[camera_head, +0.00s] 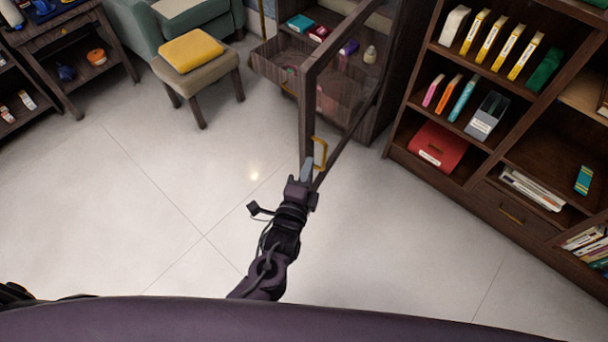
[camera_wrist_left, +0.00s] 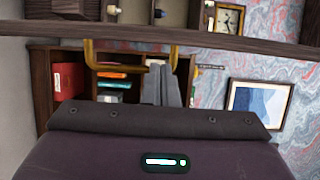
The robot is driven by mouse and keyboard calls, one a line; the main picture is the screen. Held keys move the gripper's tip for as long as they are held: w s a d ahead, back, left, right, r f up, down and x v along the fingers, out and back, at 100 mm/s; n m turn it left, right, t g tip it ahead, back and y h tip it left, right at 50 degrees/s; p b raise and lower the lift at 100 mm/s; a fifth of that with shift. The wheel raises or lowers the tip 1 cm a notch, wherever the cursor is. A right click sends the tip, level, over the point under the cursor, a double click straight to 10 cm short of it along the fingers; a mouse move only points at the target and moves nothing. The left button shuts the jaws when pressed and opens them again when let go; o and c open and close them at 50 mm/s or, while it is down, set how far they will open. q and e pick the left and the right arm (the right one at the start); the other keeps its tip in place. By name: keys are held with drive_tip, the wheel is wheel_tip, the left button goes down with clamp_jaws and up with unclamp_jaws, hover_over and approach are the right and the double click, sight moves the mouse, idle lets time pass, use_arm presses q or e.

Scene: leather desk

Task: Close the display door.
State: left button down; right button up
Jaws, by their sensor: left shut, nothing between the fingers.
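The display door (camera_head: 305,118) is a dark wooden frame with a glass pane, standing open from the display cabinet (camera_head: 272,72). A gold handle (camera_head: 321,152) sits on the door's near lower part. My left gripper (camera_head: 307,168) is shut and empty, with its fingertips right by the door frame and the handle. In the left wrist view, the grey fingers (camera_wrist_left: 161,84) point up towards the gold handle (camera_wrist_left: 88,58) and the dark door bar (camera_wrist_left: 215,41). I cannot tell whether they touch. My right gripper is not in view.
A tall bookshelf (camera_head: 397,140) with books and boxes stands to the right of the door. A stool with a yellow cushion (camera_head: 190,51) and a green armchair (camera_head: 145,30) are at the upper left. The tiled floor (camera_head: 150,200) left of my arm is clear.

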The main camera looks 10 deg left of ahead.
sight(313, 153)
use_arm(q)
drive_tip(key=shift+w+d, duration=0.25)
drive_tip(key=shift+w, duration=0.95)
drive_tip(key=shift+w+d, duration=0.2)
drive_tip(key=shift+w, duration=0.95)
